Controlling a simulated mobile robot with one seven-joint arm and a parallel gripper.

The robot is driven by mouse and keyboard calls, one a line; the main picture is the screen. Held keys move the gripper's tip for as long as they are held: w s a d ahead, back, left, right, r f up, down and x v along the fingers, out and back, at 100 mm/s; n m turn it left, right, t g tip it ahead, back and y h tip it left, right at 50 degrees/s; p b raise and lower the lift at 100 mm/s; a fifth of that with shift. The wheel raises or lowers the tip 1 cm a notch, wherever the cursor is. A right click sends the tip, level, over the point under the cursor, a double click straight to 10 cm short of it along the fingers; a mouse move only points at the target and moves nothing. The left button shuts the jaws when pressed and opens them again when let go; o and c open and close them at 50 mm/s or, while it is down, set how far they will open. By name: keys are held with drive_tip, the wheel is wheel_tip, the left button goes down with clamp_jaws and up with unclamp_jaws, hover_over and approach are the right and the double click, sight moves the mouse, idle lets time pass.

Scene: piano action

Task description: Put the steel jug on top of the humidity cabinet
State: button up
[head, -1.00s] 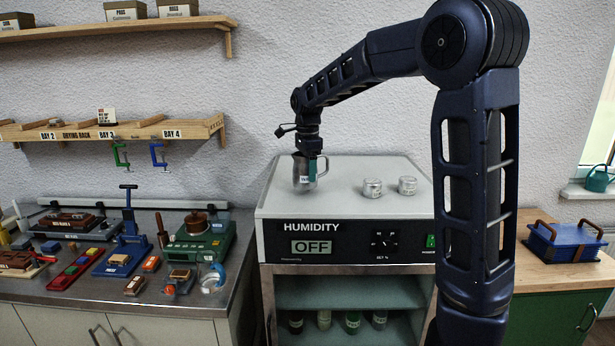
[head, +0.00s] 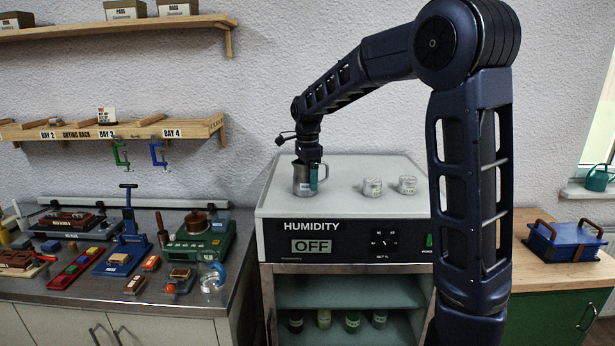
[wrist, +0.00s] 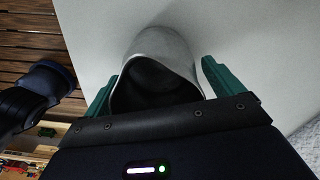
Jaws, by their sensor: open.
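The steel jug (head: 303,180) stands upright on the left part of the white top of the humidity cabinet (head: 345,228). In the wrist view the jug (wrist: 165,55) shows its dark open mouth towards me. My gripper (head: 312,175) is directly at the jug, pointing down from above. In the wrist view its two green fingers (wrist: 155,85) are apart, one on each side of the jug, with a gap visible on the right side.
A drying rack shelf (head: 190,128) with hanging clamps is on the wall to the left. A cluttered steel bench (head: 60,293) stands left of the cabinet.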

wheel_tip(320, 180, up, 12)
idle(0.6)
drive_tip(key=s+d+f+n+t+y, duration=0.1)
drive_tip(key=s+d+n, duration=0.3)
drive_tip(key=d, duration=0.6)
drive_tip(key=s+d+f+n+t+y, duration=0.15)
drive_tip(key=s+d, duration=0.35)
drive_tip(key=d, duration=0.5)
drive_tip(key=s+d+f+n+t+h, duration=0.1)
drive_tip(key=s+d+f+n, duration=0.3)
drive_tip(key=s, duration=0.4)
drive_tip(key=s+d+f+n+t+h, duration=0.1)
drive_tip(key=s+d+f+n, duration=0.3)
drive_tip(key=s, duration=0.4)
drive_tip(key=shift+s+d+f, duration=0.35)
drive_tip(key=shift+d+f, duration=0.15)
drive_tip(key=shift+d, duration=0.2)
